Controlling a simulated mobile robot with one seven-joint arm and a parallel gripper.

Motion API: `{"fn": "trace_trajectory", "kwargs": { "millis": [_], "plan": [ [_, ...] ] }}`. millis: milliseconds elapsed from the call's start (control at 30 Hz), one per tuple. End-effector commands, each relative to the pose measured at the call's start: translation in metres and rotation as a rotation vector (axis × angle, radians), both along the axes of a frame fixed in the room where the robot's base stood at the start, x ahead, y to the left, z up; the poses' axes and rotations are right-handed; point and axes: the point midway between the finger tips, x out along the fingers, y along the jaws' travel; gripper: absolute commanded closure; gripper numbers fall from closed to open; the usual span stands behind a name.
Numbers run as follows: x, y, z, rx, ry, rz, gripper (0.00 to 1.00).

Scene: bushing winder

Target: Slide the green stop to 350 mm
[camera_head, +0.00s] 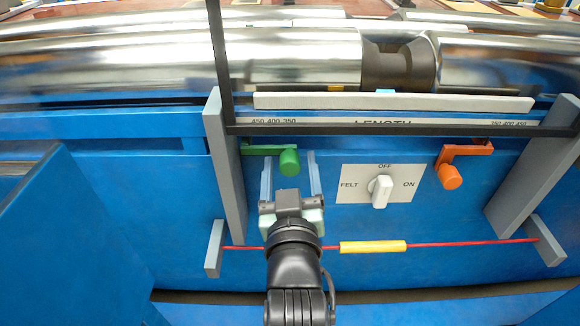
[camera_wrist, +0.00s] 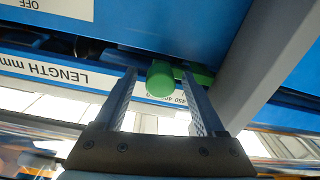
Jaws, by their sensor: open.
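The green stop (camera_head: 289,162) has a round knob and a flat bracket running left along the blue panel, below the left scale marks 450, 400 and 350. The exact mark it stands at cannot be read. My gripper (camera_head: 290,157) is open, with one finger on each side of the green knob. In the wrist view the knob (camera_wrist: 160,78) shows between the two fingertips (camera_wrist: 161,77). Whether either finger touches it cannot be told. The LENGTH scale (camera_head: 385,123) is partly covered by a dark bar.
An orange stop (camera_head: 450,177) stands at the right. A FELT/OFF/ON switch (camera_head: 381,190) is right of my gripper. Grey uprights (camera_head: 226,150) flank the panel. A red rod with a yellow sleeve (camera_head: 372,247) crosses below, near my wrist. Shiny rollers (camera_head: 290,58) lie above.

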Motion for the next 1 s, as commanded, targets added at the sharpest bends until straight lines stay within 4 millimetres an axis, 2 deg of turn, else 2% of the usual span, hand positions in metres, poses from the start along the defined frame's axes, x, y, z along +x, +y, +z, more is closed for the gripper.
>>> {"fn": "trace_trajectory", "kwargs": {
  "millis": [333,367,733,1000],
  "plan": [
    [0.0036,0.0002,-0.0002,0.0,0.001,0.0,0.28],
    [0.0036,0.0003,-0.0001,0.0,0.001,0.0,0.32],
    [0.0034,0.0002,-0.0001,0.0,0.001,0.0,0.98],
    [0.0033,0.0002,-0.0001,-0.001,0.001,0.0,1.0]
  ]
}}
